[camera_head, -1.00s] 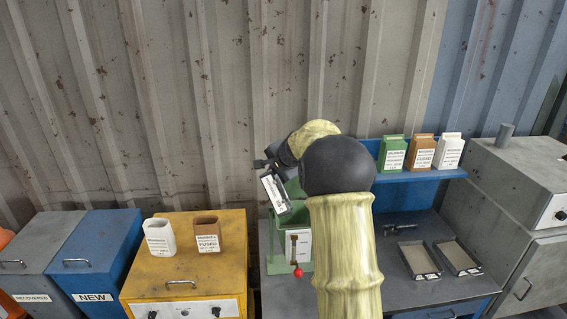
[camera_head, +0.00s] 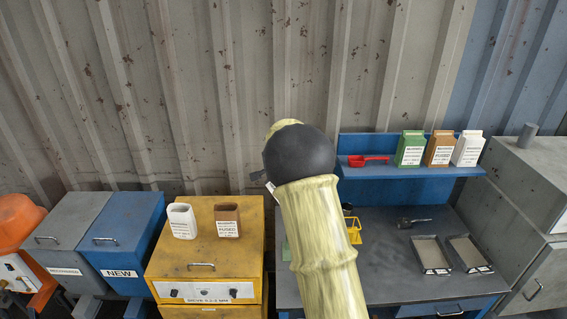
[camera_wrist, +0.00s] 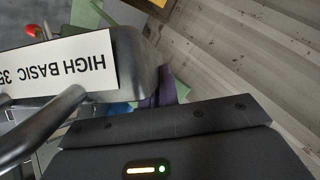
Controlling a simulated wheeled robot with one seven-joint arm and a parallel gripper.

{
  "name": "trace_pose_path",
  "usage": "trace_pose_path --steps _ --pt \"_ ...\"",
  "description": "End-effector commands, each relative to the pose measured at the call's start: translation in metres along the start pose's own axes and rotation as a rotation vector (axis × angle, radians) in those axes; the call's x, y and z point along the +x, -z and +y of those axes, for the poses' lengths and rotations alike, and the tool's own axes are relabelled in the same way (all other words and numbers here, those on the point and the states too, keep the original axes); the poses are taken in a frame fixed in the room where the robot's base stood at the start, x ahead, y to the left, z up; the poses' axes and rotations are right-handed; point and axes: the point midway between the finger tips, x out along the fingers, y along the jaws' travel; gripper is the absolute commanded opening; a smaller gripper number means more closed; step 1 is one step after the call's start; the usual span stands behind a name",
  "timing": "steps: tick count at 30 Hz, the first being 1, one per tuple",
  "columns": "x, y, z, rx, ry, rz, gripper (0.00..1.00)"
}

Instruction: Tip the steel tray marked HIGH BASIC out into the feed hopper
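The steel tray marked HIGH BASIC (camera_wrist: 132,60) is close up in the wrist view, its white label upside down. A bent grey rod handle stands out from it. My gripper (camera_head: 259,176) appears shut on this handle and holds the tray up; the fingertips are hidden. In the head view my arm covers most of the tray, and only a label corner (camera_head: 270,187) shows. The green feed hopper (camera_head: 286,249) is mostly hidden behind my forearm in the head view. Green parts (camera_wrist: 88,14) and a red knob (camera_wrist: 33,31) show behind the tray in the wrist view.
Two shallow trays (camera_head: 416,241) lie on the grey bench (camera_head: 390,285), right of my arm. A blue shelf (camera_head: 400,172) holds a red scoop (camera_head: 368,160) and several cartons. A yellow cabinet (camera_head: 166,262) with two containers and a blue NEW bin (camera_head: 128,222) stand left.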

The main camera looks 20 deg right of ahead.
Motion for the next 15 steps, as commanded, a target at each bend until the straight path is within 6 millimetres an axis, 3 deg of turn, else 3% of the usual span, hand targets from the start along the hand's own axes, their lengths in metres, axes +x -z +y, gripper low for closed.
trace_pose_path --steps 15 --pt "0.015 -0.032 -0.005 -0.15 -0.086 0.124 0.0"
